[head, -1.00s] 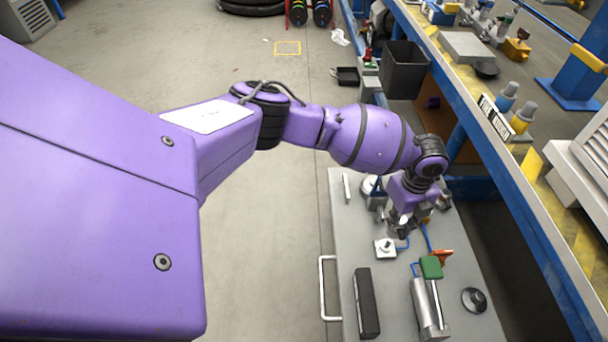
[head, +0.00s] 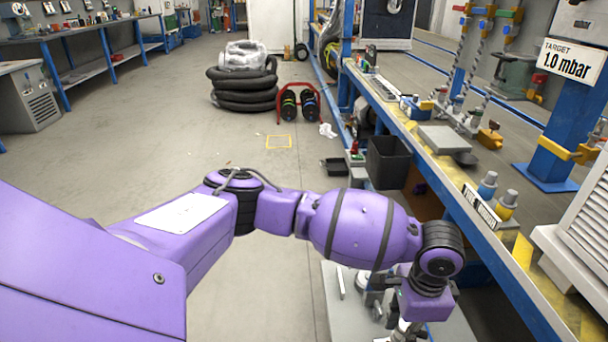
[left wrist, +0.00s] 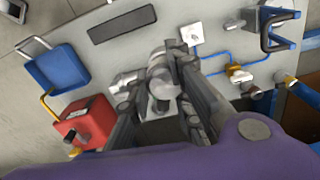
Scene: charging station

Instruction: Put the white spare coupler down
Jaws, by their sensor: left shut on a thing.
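My left gripper (left wrist: 160,80) is shut on a pale grey-white cylindrical piece, which appears to be the white spare coupler (left wrist: 160,70). The fingers hide much of it. In the left wrist view it is over the grey cart top (left wrist: 75,25); I cannot tell whether it touches that surface. In the head view my left gripper (head: 404,330) is at the bottom edge, over the cart (head: 342,305), and the held piece is barely visible. My right gripper is not in view.
In the left wrist view, a blue tray (left wrist: 55,70), red box (left wrist: 85,122), dark bar (left wrist: 122,24), white square block with a knob (left wrist: 192,33), brass fitting (left wrist: 238,73) and blue bracket (left wrist: 280,28) surround the gripper. A workbench (head: 470,205) runs along the right.

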